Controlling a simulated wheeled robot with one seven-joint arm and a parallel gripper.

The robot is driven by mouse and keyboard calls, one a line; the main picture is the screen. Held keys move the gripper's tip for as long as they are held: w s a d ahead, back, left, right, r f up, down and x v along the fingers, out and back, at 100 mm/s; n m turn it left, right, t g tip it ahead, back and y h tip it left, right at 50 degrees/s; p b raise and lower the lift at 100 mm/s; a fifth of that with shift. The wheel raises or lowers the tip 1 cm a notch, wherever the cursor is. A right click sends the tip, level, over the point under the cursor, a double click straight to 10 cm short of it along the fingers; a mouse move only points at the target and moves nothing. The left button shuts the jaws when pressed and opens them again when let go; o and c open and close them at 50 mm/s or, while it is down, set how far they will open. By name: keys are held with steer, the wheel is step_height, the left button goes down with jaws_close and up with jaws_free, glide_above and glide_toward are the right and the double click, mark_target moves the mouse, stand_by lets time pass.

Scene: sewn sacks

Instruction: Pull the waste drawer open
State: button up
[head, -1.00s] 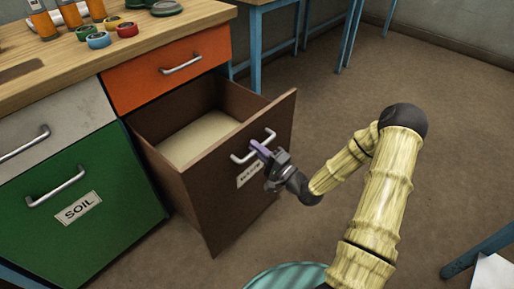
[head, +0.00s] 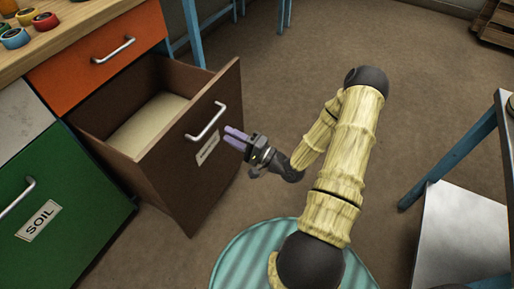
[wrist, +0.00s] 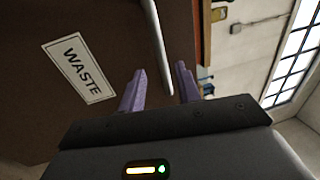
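The brown waste drawer (head: 185,165) stands pulled out of the cabinet, its empty-looking inside with a pale floor in view. Its silver bar handle (head: 206,122) is on the front, above the label. The wrist view shows the label (wrist: 78,68) reading WASTE and the handle (wrist: 158,45) running just ahead of the fingers. My gripper (head: 236,136) is just off the drawer front, to the right of and below the handle. Its two purple fingers (wrist: 160,88) are spread apart with nothing between them, and the handle appears clear of them.
An orange drawer (head: 95,55) above and a green SOIL drawer (head: 60,215) at the left are shut. Bare floor (head: 270,60) lies right of the open drawer. A blue-legged table (head: 450,160) stands at the right edge.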

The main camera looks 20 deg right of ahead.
steer(key=p+v, duration=0.1)
steer(key=v, duration=0.8)
steer(key=shift+s, duration=0.25)
steer(key=shift+w+f, duration=0.1)
